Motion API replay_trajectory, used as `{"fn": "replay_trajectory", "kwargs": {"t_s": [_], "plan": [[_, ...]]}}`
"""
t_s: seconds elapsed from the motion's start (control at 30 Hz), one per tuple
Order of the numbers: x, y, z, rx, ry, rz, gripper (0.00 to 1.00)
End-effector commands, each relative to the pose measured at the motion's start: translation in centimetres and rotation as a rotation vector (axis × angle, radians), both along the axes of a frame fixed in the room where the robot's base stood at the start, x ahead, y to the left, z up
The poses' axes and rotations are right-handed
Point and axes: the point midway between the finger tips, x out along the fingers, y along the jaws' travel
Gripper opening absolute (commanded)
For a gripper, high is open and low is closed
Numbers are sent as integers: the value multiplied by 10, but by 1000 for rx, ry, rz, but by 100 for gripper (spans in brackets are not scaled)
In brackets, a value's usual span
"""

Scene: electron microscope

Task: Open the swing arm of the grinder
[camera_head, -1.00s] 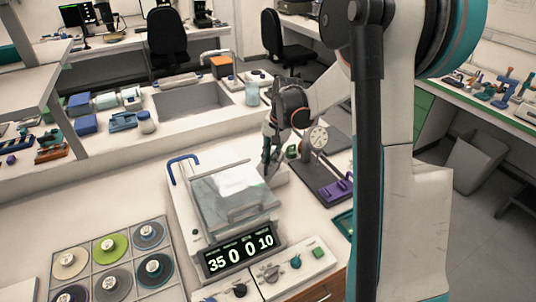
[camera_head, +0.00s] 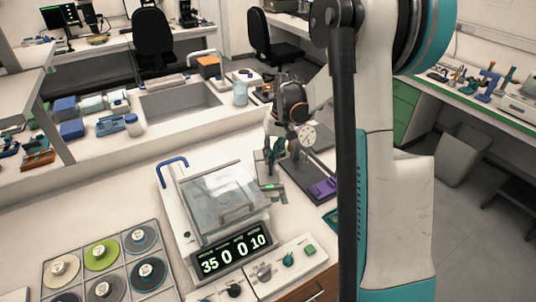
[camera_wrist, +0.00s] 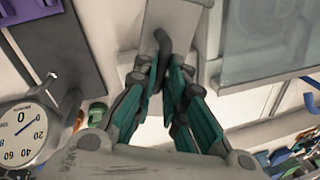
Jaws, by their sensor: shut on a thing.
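The grinder stands on the bench in the head view, with a clear lid (camera_head: 215,195) and a lit display (camera_head: 230,255) on its front. Its swing arm appears to be the pale grey piece (camera_wrist: 178,18) in the wrist view, at the lid's right side in the head view. A dark grey handle (camera_wrist: 164,52) sticks out from this piece. My gripper (camera_head: 270,187) is at the grinder's right edge. In the wrist view my green-padded fingers (camera_wrist: 163,78) are shut on the handle, whose lower end they hide. The swing arm is mostly hidden in the head view.
A dial gauge (camera_wrist: 25,130) on a dark stand is close beside my gripper, with a purple block (camera_head: 323,188) on its base. A control panel (camera_head: 290,265) with knobs is in front of the grinder. A tray of discs (camera_head: 122,249) lies at left.

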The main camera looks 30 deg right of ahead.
Motion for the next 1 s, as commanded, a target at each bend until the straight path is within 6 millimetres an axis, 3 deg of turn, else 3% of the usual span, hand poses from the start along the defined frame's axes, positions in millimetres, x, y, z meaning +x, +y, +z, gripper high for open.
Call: {"fn": "replay_trajectory", "kwargs": {"t_s": [0.4, 1.0], "plan": [[0, -10, 0, -1, -2, 122, 0], [0, -11, 0, 0, -1, 149, 0]]}}
